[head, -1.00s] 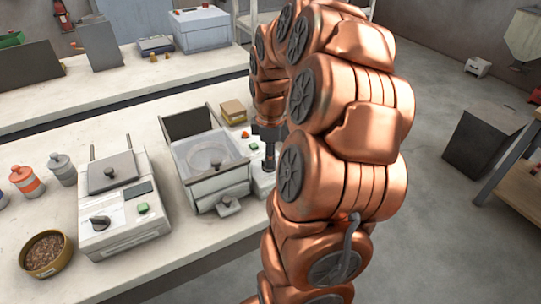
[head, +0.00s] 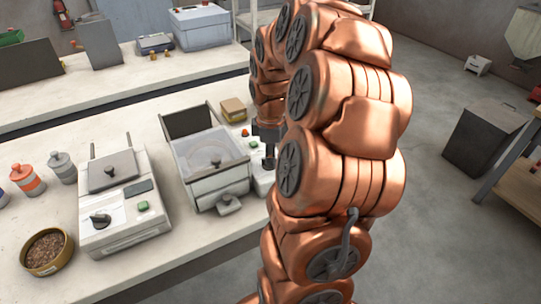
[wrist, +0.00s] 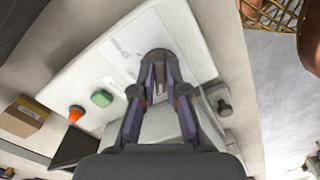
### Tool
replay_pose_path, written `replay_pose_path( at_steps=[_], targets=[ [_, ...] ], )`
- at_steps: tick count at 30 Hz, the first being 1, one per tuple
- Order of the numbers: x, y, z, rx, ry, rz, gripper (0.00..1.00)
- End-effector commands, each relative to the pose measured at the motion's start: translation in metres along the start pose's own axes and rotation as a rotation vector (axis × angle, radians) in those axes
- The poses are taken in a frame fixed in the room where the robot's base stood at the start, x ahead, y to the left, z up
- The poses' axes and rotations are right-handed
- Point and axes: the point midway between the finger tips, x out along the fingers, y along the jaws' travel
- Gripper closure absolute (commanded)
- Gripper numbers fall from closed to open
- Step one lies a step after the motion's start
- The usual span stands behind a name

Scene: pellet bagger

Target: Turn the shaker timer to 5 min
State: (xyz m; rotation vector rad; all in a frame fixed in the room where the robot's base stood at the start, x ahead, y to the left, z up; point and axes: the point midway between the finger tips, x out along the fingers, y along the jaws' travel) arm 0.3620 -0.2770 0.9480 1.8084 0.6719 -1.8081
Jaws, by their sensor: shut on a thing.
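The shaker's white housing (head: 259,182) stands at the right end of the front bench, mostly hidden behind my arm. In the wrist view its white panel (wrist: 190,30) carries a dark grey timer knob (wrist: 158,58), a green button (wrist: 101,98) and an orange button (wrist: 76,113). My gripper (wrist: 160,88) is shut on the timer knob, one finger on each side of it. The fingers cover much of the knob and dial, so I cannot read the setting. In the head view my gripper (head: 269,158) shows only partly beside the arm.
A clear-lidded box (head: 215,180) stands left of the shaker, and a small cardboard box (head: 233,109) behind it. Farther left are a sealer-like device (head: 122,215) with its own knob and a pellet bowl (head: 46,252).

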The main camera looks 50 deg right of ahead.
Motion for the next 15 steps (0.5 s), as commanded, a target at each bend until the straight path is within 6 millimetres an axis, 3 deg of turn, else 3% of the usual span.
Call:
replay_pose_path(
  at_steps=[15],
  targets=[
    [0.0040,-0.0002,0.0001,0.132,0.000,0.002,1.00]
  ],
)
